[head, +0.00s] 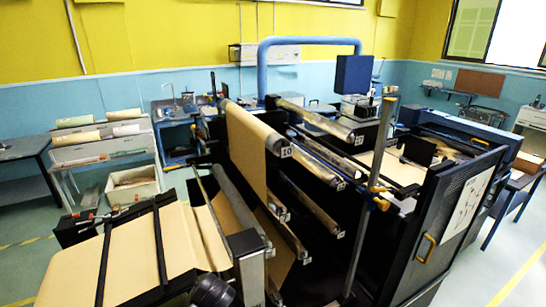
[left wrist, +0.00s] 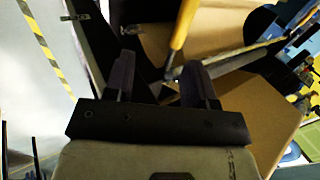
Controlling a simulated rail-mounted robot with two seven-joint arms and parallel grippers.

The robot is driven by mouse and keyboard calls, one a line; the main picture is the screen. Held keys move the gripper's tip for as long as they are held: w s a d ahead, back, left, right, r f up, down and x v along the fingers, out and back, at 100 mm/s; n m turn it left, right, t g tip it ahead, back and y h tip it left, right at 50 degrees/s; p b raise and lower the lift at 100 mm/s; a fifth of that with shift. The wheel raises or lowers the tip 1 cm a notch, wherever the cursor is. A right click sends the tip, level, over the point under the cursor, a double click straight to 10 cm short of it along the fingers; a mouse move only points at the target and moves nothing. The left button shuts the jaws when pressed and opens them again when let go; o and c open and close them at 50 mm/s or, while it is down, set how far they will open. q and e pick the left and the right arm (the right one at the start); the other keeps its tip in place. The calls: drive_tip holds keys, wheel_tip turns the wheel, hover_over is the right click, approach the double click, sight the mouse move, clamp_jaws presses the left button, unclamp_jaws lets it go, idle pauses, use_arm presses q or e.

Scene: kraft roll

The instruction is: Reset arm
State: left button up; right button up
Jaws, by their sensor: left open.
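My left gripper (left wrist: 158,66) shows in the left wrist view with its two dark fingers spread apart and nothing between them. Brown kraft paper (left wrist: 265,110) and a yellow-orange bar (left wrist: 182,28) lie beyond the fingers; I cannot tell how far off they are. In the head view the kraft roll machine (head: 335,165) fills the middle, with brown paper (head: 255,150) running over its rollers. I cannot make out my left gripper in the head view. My right gripper is in neither view.
A black cabinet door with a yellow handle (head: 426,248) stands at the machine's right. A paper-covered table (head: 135,258) with dark straps is at front left. A shelf cart (head: 100,140) and a white bin (head: 132,187) stand behind it. Open floor (head: 500,250) lies at the right.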

use_arm(q)
drive_tip(key=s+d+f+n+h+p, duration=0.1)
drive_tip(key=s+f, duration=0.2)
drive_tip(key=s, duration=0.3)
drive_tip(key=s+f+n+g+h+p, duration=0.1)
drive_tip(key=s+f+n, duration=0.15)
drive_tip(key=s, duration=0.45)
drive_tip(key=s+d+f+n+h+p, duration=0.1)
drive_tip(key=s+f, duration=0.2)
drive_tip(key=s, duration=0.3)
drive_tip(key=s+a+r+n+p, duration=0.1)
drive_tip(key=s+a+n, duration=0.1)
drive_tip(key=s, duration=0.8)
drive_tip(key=s+a+r+n+g+p, duration=0.1)
drive_tip(key=s+a+r+n, duration=0.1)
drive_tip(key=s, duration=0.9)
drive_tip(key=shift+s+a+n, duration=0.25)
drive_tip(key=shift+a+n, duration=0.25)
drive_tip(key=shift+n, duration=0.15)
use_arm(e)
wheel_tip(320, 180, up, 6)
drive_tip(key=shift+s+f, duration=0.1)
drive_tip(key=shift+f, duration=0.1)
use_arm(q)
drive_tip(key=shift+r, duration=0.1)
drive_tip(key=shift+c, duration=0.3)
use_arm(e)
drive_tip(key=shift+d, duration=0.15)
